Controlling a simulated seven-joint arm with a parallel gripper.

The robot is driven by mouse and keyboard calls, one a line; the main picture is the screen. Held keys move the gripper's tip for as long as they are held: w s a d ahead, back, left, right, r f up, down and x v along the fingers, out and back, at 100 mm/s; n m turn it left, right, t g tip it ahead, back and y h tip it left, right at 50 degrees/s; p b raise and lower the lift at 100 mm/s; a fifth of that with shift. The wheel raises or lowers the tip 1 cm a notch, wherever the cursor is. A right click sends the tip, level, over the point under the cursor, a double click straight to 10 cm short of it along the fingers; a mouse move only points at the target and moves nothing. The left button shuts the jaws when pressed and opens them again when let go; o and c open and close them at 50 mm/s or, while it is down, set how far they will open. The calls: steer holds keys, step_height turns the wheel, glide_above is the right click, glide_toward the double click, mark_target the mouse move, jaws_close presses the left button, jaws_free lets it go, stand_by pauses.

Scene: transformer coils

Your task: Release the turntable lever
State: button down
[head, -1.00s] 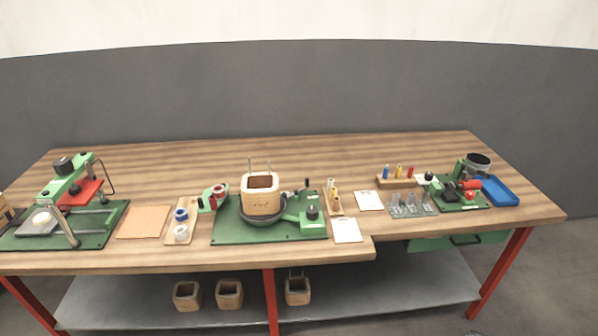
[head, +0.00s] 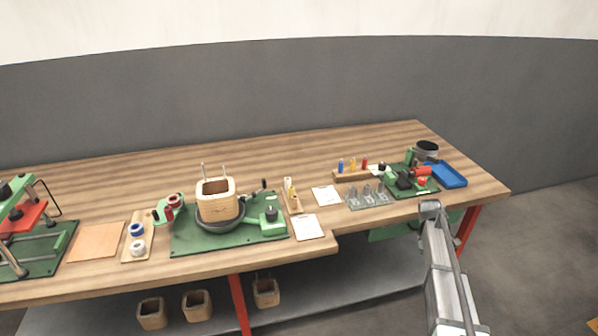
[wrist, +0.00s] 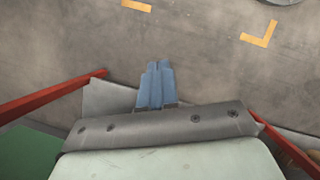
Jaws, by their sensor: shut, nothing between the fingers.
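The turntable (head: 222,224) is a dark round disc on a green base plate (head: 189,243), left of the middle of the bench in the head view. A square wooden coil former (head: 219,209) stands on it with two thin rods rising behind. A lever (head: 259,187) with a dark knob sticks out behind and right of the former; its exact position is too small to tell. A green block with a black knob (head: 270,214) sits at the plate's right. My gripper (wrist: 157,68) shows in the wrist view with its blue-grey fingers together, empty, above the floor, away from the turntable.
A clipboard (head: 307,228) lies right of the turntable plate. A spool holder (head: 138,240) stands at its left. Clear plastic holders (head: 368,196) and a blue tray (head: 449,175) are farther right. My arm shows at the lower right, beyond the bench's front edge.

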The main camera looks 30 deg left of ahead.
steer(key=w+a+r+n, duration=0.1)
steer(key=w+a+r, duration=0.2)
steer(key=r, duration=0.3)
steer(key=w+a+r+n+t, duration=0.1)
steer(key=w+a+r, duration=0.2)
steer(key=r, duration=0.2)
steer(key=w+a+r+n, duration=0.1)
steer(key=w+a+r, duration=0.15)
steer(key=r, duration=0.35)
steer(key=w+a+r+n+t, duration=0.1)
steer(key=w+a+r, duration=0.1)
steer(key=a+r, duration=0.75)
steer(key=s+a+r+n, duration=0.1)
steer(key=s+a, duration=0.3)
steer(key=a, duration=1)
steer(key=s+a+r+n, duration=0.1)
steer(key=s+a, duration=0.2)
steer(key=a, duration=1)
steer(key=s+a+r+n, duration=0.1)
steer(key=s+a, duration=0.7)
steer(key=a, duration=0.5)
steer(key=s+a+n+t, duration=0.1)
steer(key=s+a, duration=0.8)
steer(key=a, duration=0.4)
steer(key=shift+s+r, duration=0.2)
steer(key=shift+r, duration=0.15)
steer(key=shift+f, duration=0.1)
